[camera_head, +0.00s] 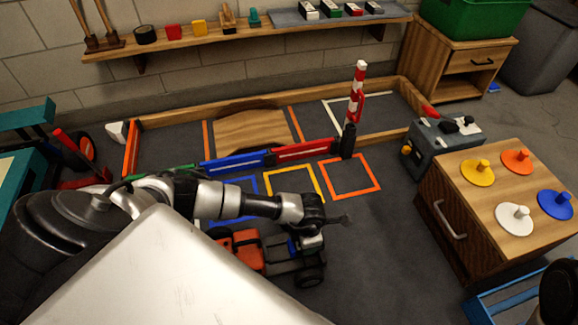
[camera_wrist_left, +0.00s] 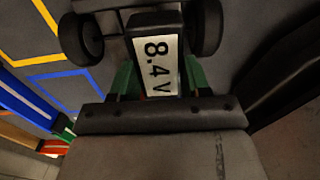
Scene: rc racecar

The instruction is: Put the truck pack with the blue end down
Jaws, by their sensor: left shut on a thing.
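The truck (camera_head: 268,252), with an orange-red cab and a dark grey bed, stands on the floor below my left arm. Its dark wheels also show in the wrist view (camera_wrist_left: 80,40). My left gripper (camera_head: 308,230) is over the bed and points down. It is shut on the truck pack (camera_wrist_left: 158,55), a dark block with a white label reading 8.4 V, held between green finger pads. A small blue patch (camera_head: 292,247) shows beside the gripper at the bed; I cannot tell if it is the pack's blue end. Whether the pack touches the bed is unclear.
Yellow (camera_head: 314,173) and orange (camera_head: 376,172) floor squares lie behind the truck. A wooden cabinet (camera_head: 450,241) with coloured knobbed discs stands right. A grey toolbox-like case (camera_head: 430,153) stands behind it. Floor between truck and cabinet is clear.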

